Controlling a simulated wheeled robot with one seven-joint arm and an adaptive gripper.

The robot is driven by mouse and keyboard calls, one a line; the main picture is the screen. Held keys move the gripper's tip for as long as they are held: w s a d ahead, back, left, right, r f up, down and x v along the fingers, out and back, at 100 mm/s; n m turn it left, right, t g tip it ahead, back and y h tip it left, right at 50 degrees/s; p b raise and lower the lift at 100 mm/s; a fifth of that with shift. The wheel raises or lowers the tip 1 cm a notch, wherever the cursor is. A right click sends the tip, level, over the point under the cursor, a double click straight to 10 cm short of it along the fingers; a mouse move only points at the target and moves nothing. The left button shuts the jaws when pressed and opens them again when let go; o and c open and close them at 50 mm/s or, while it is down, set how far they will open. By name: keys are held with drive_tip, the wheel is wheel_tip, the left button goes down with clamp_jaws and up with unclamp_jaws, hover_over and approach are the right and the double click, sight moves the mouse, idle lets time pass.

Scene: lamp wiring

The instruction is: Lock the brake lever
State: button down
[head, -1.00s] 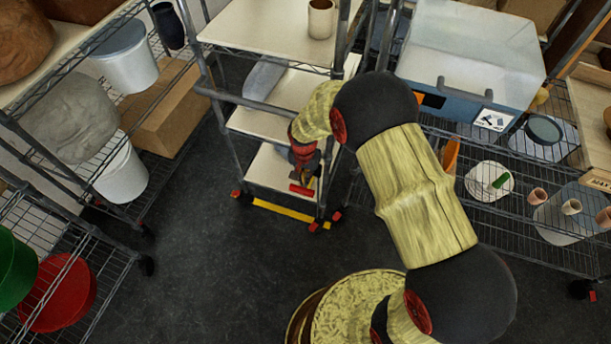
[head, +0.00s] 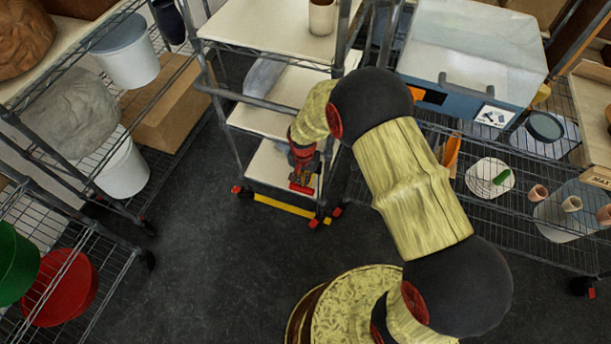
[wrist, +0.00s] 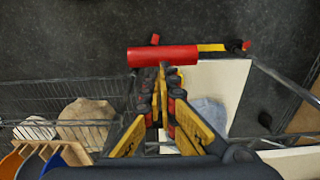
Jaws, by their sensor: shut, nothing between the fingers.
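A red bar (head: 302,188), which looks like the brake lever's handle, is low at the front of the shelf cart (head: 270,167). In the wrist view the red bar (wrist: 150,56) lies crosswise just beyond my fingertips. A yellow bar (head: 290,208) runs along the cart's base between red-marked casters. It also shows in the wrist view (wrist: 212,47), partly behind the red bar. My gripper (head: 302,179) points down at the red bar, and its fingers (wrist: 163,78) are closed and empty. I cannot tell whether the fingertips touch the bar. My arm hides part of the cart's right side.
A wire rack on the left holds a white bucket (head: 122,170) and a cardboard box (head: 165,110). A red round tub (head: 62,288) is at lower left. A wire shelf with a plate (head: 489,178) and a large bin (head: 470,60) stands right. Dark floor before the cart is clear.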

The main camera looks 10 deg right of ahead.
sight(303, 188)
drive_tip(key=shift+s+a+f, duration=0.15)
drive_tip(key=shift+s+f, duration=0.1)
drive_tip(key=shift+f, duration=0.45)
drive_tip(key=shift+s+a+f, duration=0.15)
drive_tip(key=shift+s+f, duration=0.15)
drive_tip(key=shift+f, duration=0.35)
drive_tip(key=shift+s+a+f, duration=0.15)
drive_tip(key=shift+s+f, duration=0.1)
drive_tip(key=shift+f, duration=0.45)
drive_tip(key=shift+s+a+f+b, duration=0.1)
drive_tip(key=shift+f+b, duration=0.55)
drive_tip(key=shift+f, duration=0.8)
